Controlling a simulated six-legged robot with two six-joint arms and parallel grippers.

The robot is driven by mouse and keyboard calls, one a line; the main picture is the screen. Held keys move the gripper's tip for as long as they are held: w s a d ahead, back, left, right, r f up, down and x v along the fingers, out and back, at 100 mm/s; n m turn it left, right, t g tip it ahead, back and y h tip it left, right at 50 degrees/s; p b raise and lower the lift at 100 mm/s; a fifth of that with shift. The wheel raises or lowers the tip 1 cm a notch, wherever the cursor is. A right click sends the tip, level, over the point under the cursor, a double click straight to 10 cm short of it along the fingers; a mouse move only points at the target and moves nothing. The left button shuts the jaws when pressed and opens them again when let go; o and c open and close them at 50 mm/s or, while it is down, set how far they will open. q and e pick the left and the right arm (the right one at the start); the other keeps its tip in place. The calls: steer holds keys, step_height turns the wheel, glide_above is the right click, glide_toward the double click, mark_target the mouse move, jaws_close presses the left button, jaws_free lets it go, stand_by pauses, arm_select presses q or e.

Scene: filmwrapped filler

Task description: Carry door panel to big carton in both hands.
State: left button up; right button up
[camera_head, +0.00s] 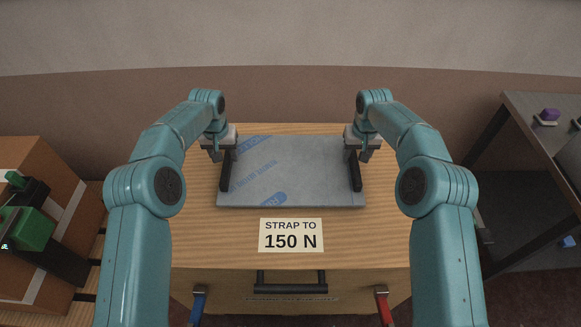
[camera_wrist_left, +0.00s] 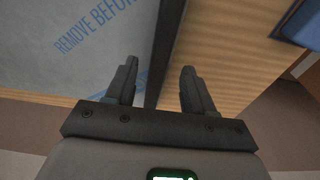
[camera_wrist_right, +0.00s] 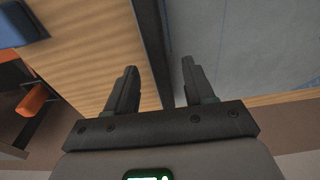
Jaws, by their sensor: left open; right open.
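The door panel (camera_head: 290,175) is a flat grey sheet under film with blue print, lying on the wooden table. A dark strip (camera_head: 226,172) runs along its left side and another (camera_head: 355,172) along its right. My left gripper (camera_head: 222,150) is open over the left strip; in the left wrist view its fingers (camera_wrist_left: 158,88) stand either side of the strip. My right gripper (camera_head: 364,152) is open over the right strip, fingers (camera_wrist_right: 157,88) either side likewise. Contact is not clear. A brown box with a pale tape band (camera_head: 40,190) at the left looks like the big carton.
The wooden table (camera_head: 200,235) bears a "STRAP TO 150 N" card (camera_head: 291,236) in front of the panel. A black handle (camera_head: 291,283) is on its front, between blue and red handles. A green-and-black tool (camera_head: 28,225) is by the carton. A grey shelf (camera_head: 530,115) stands right.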

mark_target(227, 160)
arm_select(q)
step_height(227, 160, down, 2)
steer(key=shift+d, duration=0.1)
arm_select(e)
step_height(227, 160, down, 2)
steer(key=shift+d+f, duration=0.1)
arm_select(q)
steer(key=shift+w+f, duration=0.2)
steer(key=shift+f, duration=0.5)
arm_select(e)
steer(key=shift+w+f, duration=0.2)
steer(key=shift+f, duration=0.4)
arm_select(q)
steer(key=shift+r, duration=0.1)
steer(key=shift+s, duration=0.1)
arm_select(e)
steer(key=shift+s+r, duration=0.1)
arm_select(q)
jaws_close()
arm_select(e)
jaws_close()
